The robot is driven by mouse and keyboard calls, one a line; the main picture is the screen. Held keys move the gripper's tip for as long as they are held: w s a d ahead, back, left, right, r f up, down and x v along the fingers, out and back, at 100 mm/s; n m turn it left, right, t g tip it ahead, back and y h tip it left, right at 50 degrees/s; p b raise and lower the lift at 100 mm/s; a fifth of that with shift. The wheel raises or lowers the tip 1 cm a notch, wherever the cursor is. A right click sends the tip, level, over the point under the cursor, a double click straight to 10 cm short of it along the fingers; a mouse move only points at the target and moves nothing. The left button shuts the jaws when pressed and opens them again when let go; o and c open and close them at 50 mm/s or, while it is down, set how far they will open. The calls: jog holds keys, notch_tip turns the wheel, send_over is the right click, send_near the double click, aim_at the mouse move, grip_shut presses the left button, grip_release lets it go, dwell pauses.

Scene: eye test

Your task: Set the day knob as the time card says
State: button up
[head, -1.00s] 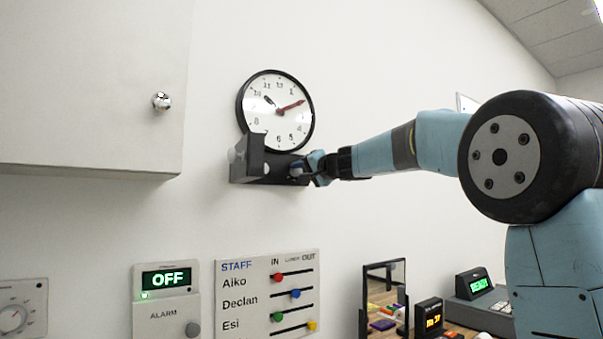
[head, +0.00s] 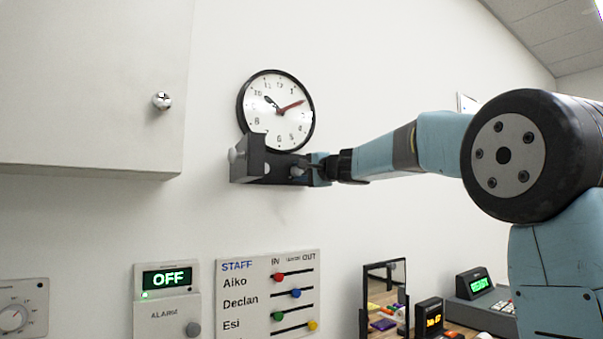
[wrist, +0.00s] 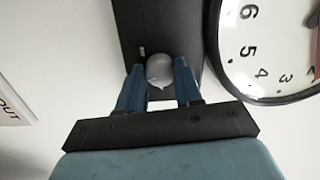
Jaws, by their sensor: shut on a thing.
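A round clock (head: 276,105) with a black rim hangs on the wall, its red hand near 2 and its black hand near 10. Below it a dark box (head: 262,170) bears a grey knob (head: 232,156) at its left and another grey knob (head: 297,170) at its right. My gripper (head: 303,169) is at the right knob. In the wrist view my gripper (wrist: 159,80) is shut on this rounded knob (wrist: 159,68), one blue finger at each side. A tiny label beside it is unreadable. I cannot tell which knob is the day knob. I see no time card.
A white cabinet (head: 85,80) juts out at the upper left. Below are an alarm panel (head: 167,300) reading OFF, a staff board (head: 235,300) with sliders, a mirror (head: 385,268) and a small amber display (head: 430,318).

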jog(key=shift+f+m, duration=0.2)
jog(key=shift+m, duration=0.85)
jog(key=shift+f+m, duration=0.15)
jog(key=shift+m, duration=0.9)
jog(key=shift+w+t, duration=0.1)
jog(key=shift+t, duration=0.2)
jog(key=o, duration=0.9)
jog(key=shift+o, duration=0.7)
jog(key=shift+r, duration=0.15)
jog(key=v, duration=1.4)
